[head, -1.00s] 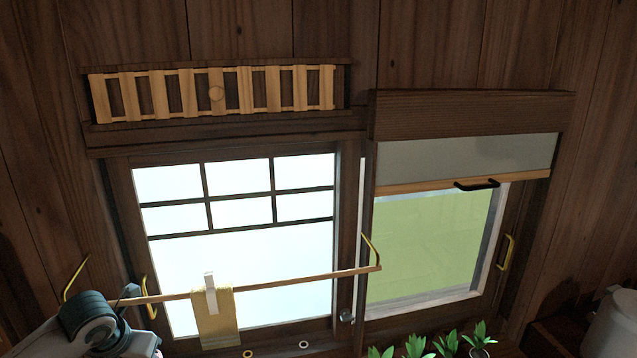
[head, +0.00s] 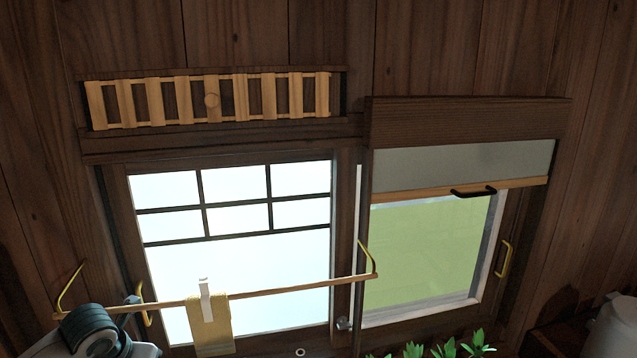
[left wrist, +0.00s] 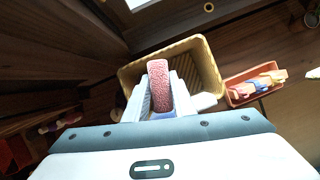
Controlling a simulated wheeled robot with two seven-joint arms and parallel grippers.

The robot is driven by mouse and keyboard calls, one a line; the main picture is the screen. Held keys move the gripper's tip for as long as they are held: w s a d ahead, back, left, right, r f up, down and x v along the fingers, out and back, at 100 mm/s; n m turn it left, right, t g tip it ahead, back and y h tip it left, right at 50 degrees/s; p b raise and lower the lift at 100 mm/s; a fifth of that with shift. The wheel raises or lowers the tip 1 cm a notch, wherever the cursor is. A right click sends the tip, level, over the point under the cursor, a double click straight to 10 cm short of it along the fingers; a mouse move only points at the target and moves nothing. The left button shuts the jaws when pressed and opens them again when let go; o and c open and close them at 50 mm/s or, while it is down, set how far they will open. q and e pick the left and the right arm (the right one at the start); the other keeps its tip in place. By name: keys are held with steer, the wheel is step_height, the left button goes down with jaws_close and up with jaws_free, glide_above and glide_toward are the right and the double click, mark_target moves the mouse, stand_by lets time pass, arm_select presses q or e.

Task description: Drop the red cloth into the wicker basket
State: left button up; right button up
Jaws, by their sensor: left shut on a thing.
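The red cloth (left wrist: 160,86) is a pinkish-red, textured strip in the left wrist view. My left gripper (left wrist: 160,94) is shut on it, one pale finger on each side. The wicker basket (left wrist: 208,62) is yellowish and open-topped. The cloth and fingers show in front of its opening; I cannot tell the height of the cloth above it. In the head view only part of my left arm shows at the lower left; the cloth and basket are out of that view. My right gripper is in neither view.
An orange bin (left wrist: 240,94) with several coloured items stands right of the basket. In the head view, a wooden rail (head: 290,288) holds a yellow cloth (head: 211,330) with a white clip (head: 205,300). Green plants (head: 445,350) stand below the right window.

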arm_select(q)
steer(key=shift+f, duration=2.4)
steer(key=o, duration=1.1)
steer(key=shift+o, duration=0.2)
steer(key=shift+r, duration=0.15)
steer(key=s+r+b, duration=0.2)
steer(key=s+b, duration=0.5)
steer(key=s, duration=0.6)
steer(key=shift+a+r, duration=0.2)
steer(key=shift+r, duration=0.05)
